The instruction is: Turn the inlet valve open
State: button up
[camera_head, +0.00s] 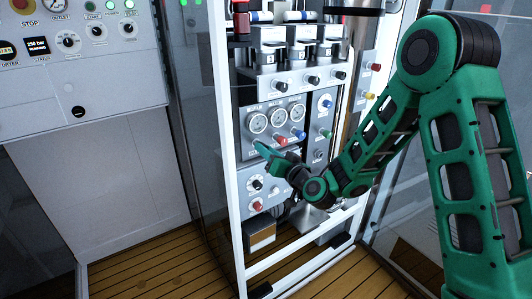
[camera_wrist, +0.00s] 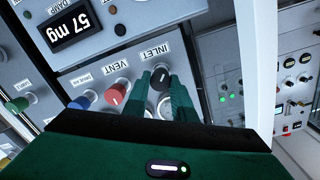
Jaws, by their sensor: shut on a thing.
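The inlet valve is a black knob (camera_wrist: 160,76) under the label INLET, seen upside down in the wrist view. My gripper (camera_wrist: 161,82) has its two green fingers on either side of this knob and is shut on it. A pale mark shows on the knob's face; its exact setting is hard to tell. In the head view my gripper (camera_head: 262,149) is at the grey panel (camera_head: 247,112), below the left gauge, and hides the inlet knob.
Beside the inlet are a red vent knob (camera_wrist: 117,92) and a blue knob (camera_wrist: 84,99). Three round gauges (camera_head: 278,118) sit above. A white frame post (camera_head: 226,150) stands left of the panel. A control cabinet (camera_head: 80,60) is further left.

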jog(key=shift+a+f+n+y, duration=0.1)
jog(key=shift+n+y, duration=0.05)
jog(key=shift+n, duration=5.15)
jog(key=shift+a+f+n+y, duration=0.1)
jog(key=shift+n+y, duration=0.05)
jog(key=shift+n, duration=5.15)
jog(key=shift+r, duration=0.1)
jog(key=o, duration=1)
